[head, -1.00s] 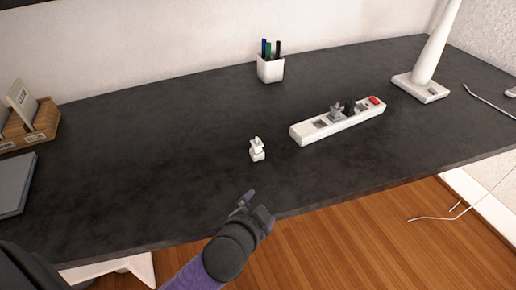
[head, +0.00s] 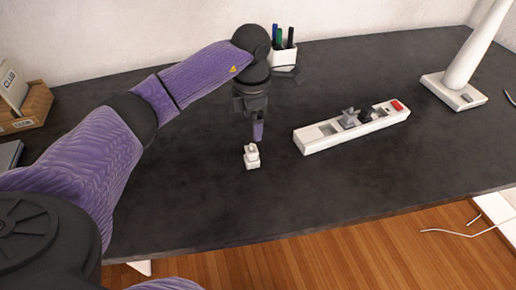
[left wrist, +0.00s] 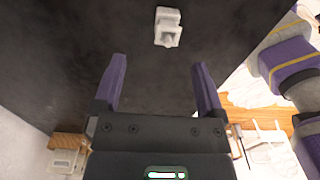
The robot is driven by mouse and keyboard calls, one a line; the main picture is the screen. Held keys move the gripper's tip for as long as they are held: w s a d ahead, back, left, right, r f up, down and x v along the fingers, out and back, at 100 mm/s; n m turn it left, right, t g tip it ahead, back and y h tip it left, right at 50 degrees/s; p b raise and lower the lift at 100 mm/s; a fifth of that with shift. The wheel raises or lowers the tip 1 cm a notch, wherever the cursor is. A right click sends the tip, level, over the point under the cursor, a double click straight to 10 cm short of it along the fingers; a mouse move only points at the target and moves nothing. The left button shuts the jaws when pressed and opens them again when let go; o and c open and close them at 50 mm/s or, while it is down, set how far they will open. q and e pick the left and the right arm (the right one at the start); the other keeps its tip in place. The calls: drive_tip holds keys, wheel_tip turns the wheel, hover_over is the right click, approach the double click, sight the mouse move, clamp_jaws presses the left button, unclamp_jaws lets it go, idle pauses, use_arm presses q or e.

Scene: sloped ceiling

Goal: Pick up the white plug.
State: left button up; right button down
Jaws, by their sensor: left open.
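The white plug (head: 251,156) stands on the dark desk, left of the power strip. It also shows in the left wrist view (left wrist: 168,27), at the top, beyond the fingertips and a little right of the middle between them. My left gripper (head: 257,132) hangs just above and behind the plug in the head view, pointing down. In the left wrist view its two purple fingers (left wrist: 158,65) are wide apart with nothing between them. The plug is apart from the fingers. My right gripper cannot be made out in the head view.
A white power strip (head: 351,128) with grey and dark plugs and a red switch lies to the right. A white pen cup (head: 283,56) stands behind my left gripper. A white lamp (head: 455,90) stands at the far right. The desk (head: 210,205) in front of the plug is bare.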

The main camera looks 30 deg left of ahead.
sight(252, 149)
use_arm(q)
drive_tip(key=f+b, duration=0.1)
drive_tip(key=f, duration=0.2)
drive_tip(key=s+f+b, duration=0.1)
drive_tip(key=f, duration=0.2)
drive_tip(key=f+b, duration=0.1)
drive_tip(key=f, duration=0.2)
drive_tip(key=shift+s+d+f, duration=0.15)
drive_tip(key=shift+f, duration=0.2)
use_arm(e)
drive_tip(key=shift+g, duration=0.3)
drive_tip(key=s+d+f, duration=0.1)
drive_tip(key=s+f, duration=0.1)
drive_tip(key=shift+s+d+f, duration=0.3)
drive_tip(key=shift+d+f, duration=0.1)
use_arm(q)
drive_tip(key=shift+c, duration=0.3)
drive_tip(key=c, duration=0.7)
clamp_jaws()
use_arm(e)
drive_tip(key=shift+w+a+f, duration=0.1)
drive_tip(key=shift+w+a, duration=0.35)
drive_tip(key=shift+a, duration=0.1)
